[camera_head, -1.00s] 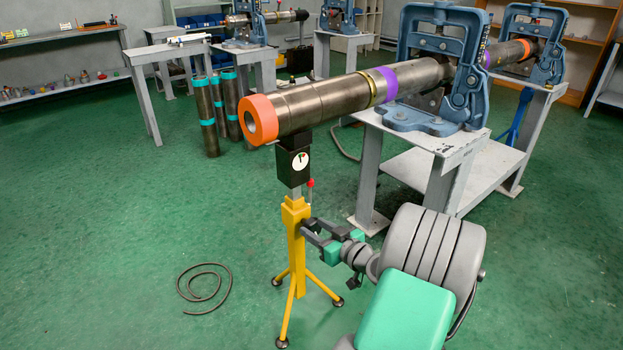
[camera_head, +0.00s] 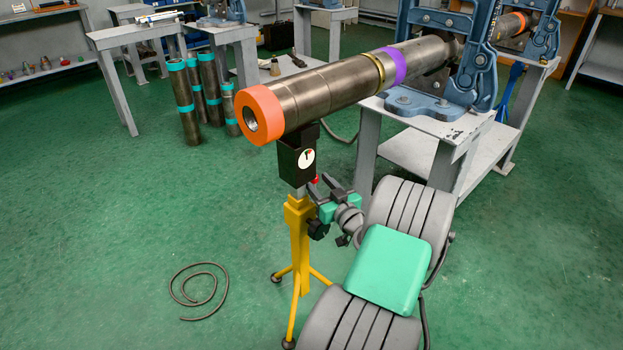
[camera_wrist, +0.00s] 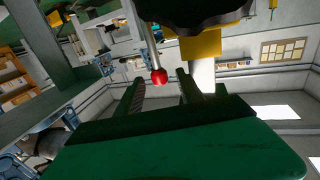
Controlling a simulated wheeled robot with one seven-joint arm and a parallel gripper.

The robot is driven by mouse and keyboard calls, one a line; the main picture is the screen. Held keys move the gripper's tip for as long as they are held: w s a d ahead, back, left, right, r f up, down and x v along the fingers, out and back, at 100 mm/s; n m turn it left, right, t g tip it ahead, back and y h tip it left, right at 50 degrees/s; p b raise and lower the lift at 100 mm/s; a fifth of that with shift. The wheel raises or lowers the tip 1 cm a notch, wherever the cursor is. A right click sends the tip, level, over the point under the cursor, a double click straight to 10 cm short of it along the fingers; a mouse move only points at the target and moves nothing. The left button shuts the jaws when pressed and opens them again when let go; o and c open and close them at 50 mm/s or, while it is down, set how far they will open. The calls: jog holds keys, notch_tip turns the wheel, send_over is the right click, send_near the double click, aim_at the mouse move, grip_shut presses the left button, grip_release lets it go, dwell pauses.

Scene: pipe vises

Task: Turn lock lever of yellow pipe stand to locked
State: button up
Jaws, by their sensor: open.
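The yellow pipe stand (camera_head: 299,245) stands upright on its tripod legs under the orange-ringed end of the big pipe. A black head with a round white dial (camera_head: 307,158) tops it. The lock lever's red knob (camera_head: 315,180) shows just right of the stand, below the dial, partly hidden by my gripper. My gripper (camera_head: 322,189) is open and empty, close to the knob. In the wrist view, the red knob (camera_wrist: 158,76) hangs on a thin grey rod in line with the gap between my open fingers (camera_wrist: 160,88). I cannot tell whether they touch it.
The big steel pipe (camera_head: 325,90) runs above my gripper to a blue vise (camera_head: 448,60) on a grey table (camera_head: 440,130). A coiled cable (camera_head: 198,290) lies on the green floor at left. Several upright pipes (camera_head: 190,105) stand behind. The left floor is mostly clear.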

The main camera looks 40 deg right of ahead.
jog(key=shift+x, duration=1.45)
jog(key=shift+c, duration=0.5)
grip_shut()
